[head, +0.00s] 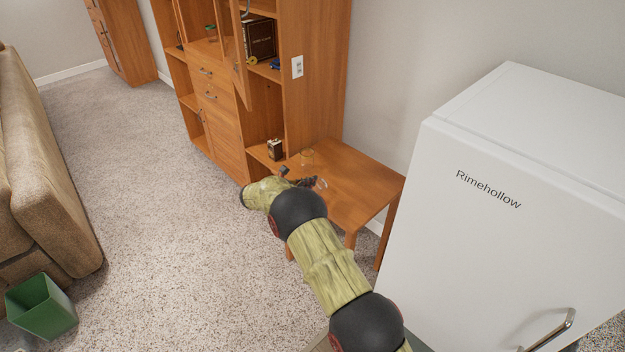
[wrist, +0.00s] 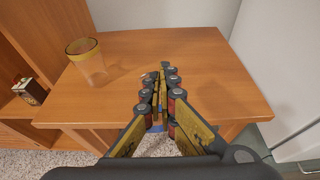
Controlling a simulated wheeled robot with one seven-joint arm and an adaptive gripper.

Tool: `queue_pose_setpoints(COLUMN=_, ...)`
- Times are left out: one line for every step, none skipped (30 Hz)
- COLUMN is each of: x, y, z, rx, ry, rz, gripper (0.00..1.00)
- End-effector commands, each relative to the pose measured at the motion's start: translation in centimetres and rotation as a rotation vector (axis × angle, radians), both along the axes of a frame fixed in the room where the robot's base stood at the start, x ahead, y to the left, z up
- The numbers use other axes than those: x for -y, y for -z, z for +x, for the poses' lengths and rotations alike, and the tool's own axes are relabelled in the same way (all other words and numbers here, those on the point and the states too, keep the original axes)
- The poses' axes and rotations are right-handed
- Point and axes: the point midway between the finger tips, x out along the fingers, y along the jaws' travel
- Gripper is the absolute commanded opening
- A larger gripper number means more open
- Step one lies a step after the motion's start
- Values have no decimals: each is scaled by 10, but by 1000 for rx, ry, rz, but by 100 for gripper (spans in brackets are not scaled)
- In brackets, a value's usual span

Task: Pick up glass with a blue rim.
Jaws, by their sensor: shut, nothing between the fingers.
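My gripper (wrist: 160,72) reaches over the small wooden table (wrist: 215,65), its fingers together and empty. In the head view my gripper (head: 300,179) is small, low over the table's left part. A clear glass (wrist: 86,62) with a yellow rim stands upright on the table, left of my fingers and apart from them; it also shows in the head view (head: 307,158). Another clear, glass-like thing (head: 321,184) shows just right of my gripper in the head view; its rim colour is too small to tell. A small blue patch (wrist: 156,128) shows between my finger bases, mostly hidden.
A wooden cabinet (head: 312,90) with shelves stands behind the table; a small dark box (head: 275,149) is on its low shelf. A white fridge (head: 510,190) stands on the right.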

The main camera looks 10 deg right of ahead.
Motion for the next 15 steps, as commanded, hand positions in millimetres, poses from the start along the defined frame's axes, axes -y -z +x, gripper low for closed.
queue_pose_setpoints(x=0, y=0, z=0, rx=0, ry=0, rz=0, gripper=0)
queue_pose_setpoints(x=0, y=0, z=0, rx=0, ry=-1, rz=0, gripper=0)
queue_pose_setpoints(x=0, y=0, z=0, rx=0, ry=-1, rz=0, gripper=0)
queue_pose_setpoints(x=0, y=-1, z=0, rx=0, ry=-1, rz=0, gripper=0)
queue_pose_setpoints(x=0, y=-2, z=0, rx=1, ry=-1, rz=-1, gripper=0)
queue_pose_setpoints(x=0, y=-5, z=1, rx=2, ry=-1, rz=0, gripper=0)
queue_pose_setpoints(x=0, y=-8, z=1, rx=2, ry=-1, rz=0, gripper=0)
queue_pose_setpoints(x=0, y=-10, z=1, rx=2, ry=-1, rz=0, gripper=0)
queue_pose_setpoints(x=0, y=-14, z=1, rx=2, ry=-1, rz=0, gripper=0)
queue_pose_setpoints(x=0, y=-16, z=1, rx=2, ry=-1, rz=0, gripper=0)
queue_pose_setpoints(x=0, y=-17, z=0, rx=2, ry=-1, rz=0, gripper=0)
queue_pose_setpoints(x=0, y=-17, z=0, rx=1, ry=-1, rz=-1, gripper=0)
queue_pose_setpoints(x=0, y=-17, z=-1, rx=0, ry=0, rz=0, gripper=0)
queue_pose_setpoints(x=0, y=-16, z=-2, rx=-1, ry=0, rz=-1, gripper=0)
queue_pose_setpoints(x=1, y=-17, z=-5, rx=-2, ry=0, rz=-1, gripper=0)
